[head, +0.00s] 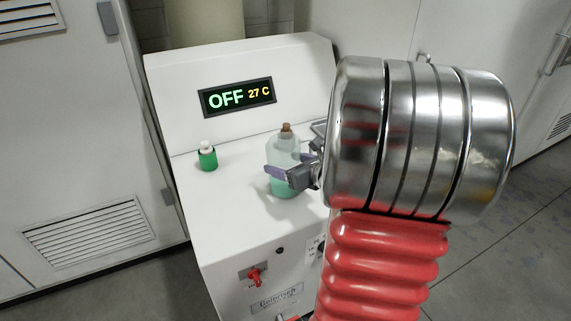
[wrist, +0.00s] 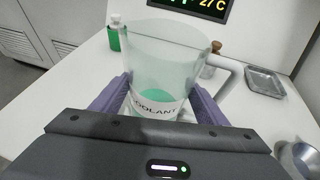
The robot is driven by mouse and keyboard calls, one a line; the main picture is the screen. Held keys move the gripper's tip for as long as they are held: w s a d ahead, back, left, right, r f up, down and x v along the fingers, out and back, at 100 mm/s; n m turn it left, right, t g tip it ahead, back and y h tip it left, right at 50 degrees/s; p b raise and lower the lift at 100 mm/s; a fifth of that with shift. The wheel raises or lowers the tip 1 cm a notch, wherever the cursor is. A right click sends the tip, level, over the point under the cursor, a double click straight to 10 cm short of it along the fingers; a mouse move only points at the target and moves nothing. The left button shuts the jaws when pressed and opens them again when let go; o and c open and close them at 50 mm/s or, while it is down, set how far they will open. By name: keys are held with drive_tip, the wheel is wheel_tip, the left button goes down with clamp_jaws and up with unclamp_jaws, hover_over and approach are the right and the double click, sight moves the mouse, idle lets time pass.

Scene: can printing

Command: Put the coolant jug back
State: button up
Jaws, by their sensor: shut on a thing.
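The coolant jug (wrist: 165,55) is clear, with green liquid low inside, a COOLANT label and a handle on its right side. In the head view the jug (head: 284,184) is over the white machine's top, partly hidden by the jaws. My gripper (head: 278,173) is shut on it, with the purple finger pads on either side of its lower body in the wrist view (wrist: 160,98). The jug looks about upright. I cannot tell whether its base touches the surface.
The white machine (head: 215,210) has a display (head: 237,97) reading OFF 27 C and a red valve (head: 255,277) in front. A green bottle (head: 207,158) stands left. A brown stopper (wrist: 216,48) shows behind the jug, a metal tray (wrist: 264,82) to its right, and a metal bowl (wrist: 300,157) near the right edge.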

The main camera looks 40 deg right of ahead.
drive_tip(key=o, duration=1.9)
drive_tip(key=v, duration=1.2)
drive_tip(key=shift+s, duration=0.1)
